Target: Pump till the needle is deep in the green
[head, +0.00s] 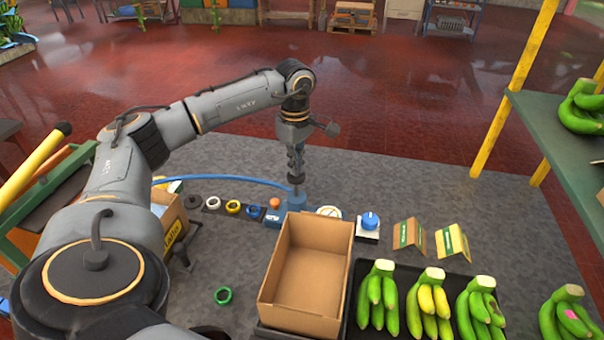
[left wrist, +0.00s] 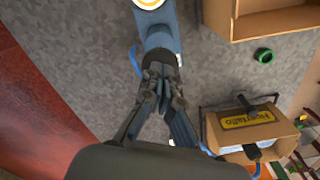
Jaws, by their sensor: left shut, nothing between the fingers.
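The blue pump (head: 298,207) stands on the grey mat behind the open cardboard box, with a blue hose running off to the left. Its round white gauge (head: 329,212) sits just to the right; the needle is too small to read. In the left wrist view the gauge (left wrist: 149,3) is cut by the top edge. My left gripper (head: 296,178) points straight down over the pump, its fingertips shut and empty at the dark top of the pump. In the left wrist view the fingers (left wrist: 160,72) meet over the pump (left wrist: 159,32); contact is hard to tell. My right gripper is out of view.
An open cardboard box (head: 345,236) stands close in front of the pump. A blue knob on a white base (head: 369,222) and two folded cards (head: 409,234) are to the right. Banana bunches (head: 378,296) lie in a black tray. A green ring (head: 223,296) lies on the mat.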

